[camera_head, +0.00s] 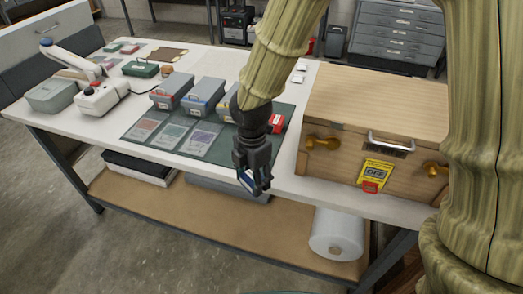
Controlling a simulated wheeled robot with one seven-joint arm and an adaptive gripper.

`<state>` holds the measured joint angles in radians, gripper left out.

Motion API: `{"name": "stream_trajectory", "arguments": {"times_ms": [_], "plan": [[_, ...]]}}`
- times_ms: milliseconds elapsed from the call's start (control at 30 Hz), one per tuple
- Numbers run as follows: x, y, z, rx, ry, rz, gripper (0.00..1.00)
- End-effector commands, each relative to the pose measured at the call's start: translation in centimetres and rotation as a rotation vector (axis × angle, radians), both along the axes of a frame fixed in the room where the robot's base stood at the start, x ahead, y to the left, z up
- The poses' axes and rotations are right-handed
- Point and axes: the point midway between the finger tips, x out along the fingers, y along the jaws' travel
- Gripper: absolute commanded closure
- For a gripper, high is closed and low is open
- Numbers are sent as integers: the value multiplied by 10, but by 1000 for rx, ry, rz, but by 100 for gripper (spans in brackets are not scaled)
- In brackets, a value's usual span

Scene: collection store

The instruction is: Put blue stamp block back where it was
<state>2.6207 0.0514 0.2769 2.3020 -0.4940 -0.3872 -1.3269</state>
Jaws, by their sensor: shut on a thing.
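My gripper (254,183) is shut and points down at the front edge of the table, in front of the green mat. A small piece with blue and white on it, seemingly the blue stamp block (247,179), shows between its fingers. The fingers hide most of the piece. The dark green mat (226,151) lies behind and to the left. It bears several lidded grey boxes with coloured trim and several coloured cards. A red block (277,123) sits near the mat's right edge, just right of my gripper's wrist.
A wooden chest (341,161) with a metal handle and yellow label stands close on the right. A grey bin (52,95), a white device (101,97) and a green box (140,69) stand at left. A white roll (337,233) lies on the lower shelf.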

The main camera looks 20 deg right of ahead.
Motion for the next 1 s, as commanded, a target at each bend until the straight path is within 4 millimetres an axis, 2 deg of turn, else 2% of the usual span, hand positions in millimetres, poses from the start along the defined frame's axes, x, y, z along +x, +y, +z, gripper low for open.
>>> {"name": "stream_trajectory", "arguments": {"times_ms": [100,267,1000], "plan": [[-4,1,4,1,-1,99,64],[0,-2,8,1,0,147,64],[123,-67,-5,2,1,146,64]]}}
